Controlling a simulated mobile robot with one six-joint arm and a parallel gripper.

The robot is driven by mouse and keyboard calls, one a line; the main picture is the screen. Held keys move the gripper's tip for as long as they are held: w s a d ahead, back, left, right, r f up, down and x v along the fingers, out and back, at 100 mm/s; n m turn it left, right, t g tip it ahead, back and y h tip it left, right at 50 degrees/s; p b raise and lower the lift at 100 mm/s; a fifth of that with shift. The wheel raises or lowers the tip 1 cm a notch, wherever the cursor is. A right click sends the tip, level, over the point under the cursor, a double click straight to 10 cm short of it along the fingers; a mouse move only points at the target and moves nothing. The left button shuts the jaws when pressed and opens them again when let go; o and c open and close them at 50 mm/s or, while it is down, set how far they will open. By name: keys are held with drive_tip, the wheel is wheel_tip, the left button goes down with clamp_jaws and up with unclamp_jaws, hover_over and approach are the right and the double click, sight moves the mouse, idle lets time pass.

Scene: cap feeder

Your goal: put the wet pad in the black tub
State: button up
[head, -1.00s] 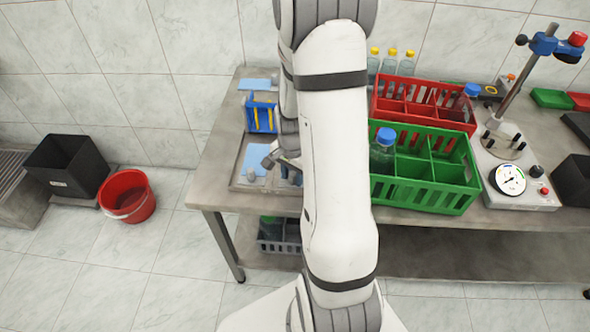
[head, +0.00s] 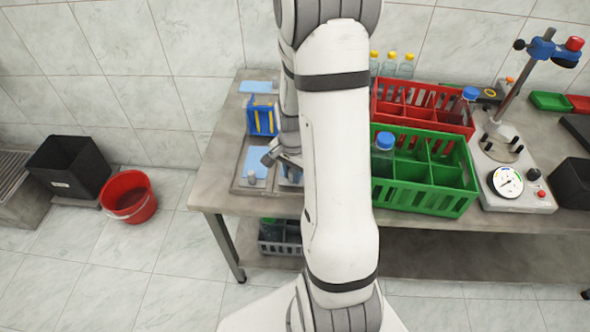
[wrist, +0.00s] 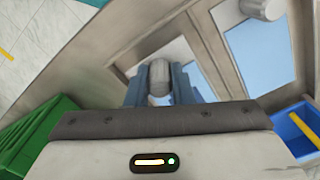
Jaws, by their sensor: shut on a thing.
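My gripper (wrist: 160,80) is shut on a grey, knob-like piece (wrist: 159,72) over a shallow tray with compartments. In the wrist view one light blue pad (wrist: 182,58) lies just behind the fingers and another (wrist: 248,62) lies in the compartment to the right. I cannot tell whether the held piece is joined to a pad, or which pad is wet. In the head view my gripper (head: 272,157) is low over the tray, partly hidden by my arm, beside a light blue pad (head: 257,160). A black tub (head: 68,167) stands on the floor at far left.
A red bucket (head: 128,197) stands next to the tub. A blue rack (head: 262,119) is behind the tray. A green crate (head: 425,195) and a red crate (head: 420,112) stand right of my arm. Another black box (head: 573,183) is at the table's right.

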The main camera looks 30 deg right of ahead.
drive_tip(key=shift+r+p, duration=1.5)
drive_tip(key=shift+r, duration=0.9)
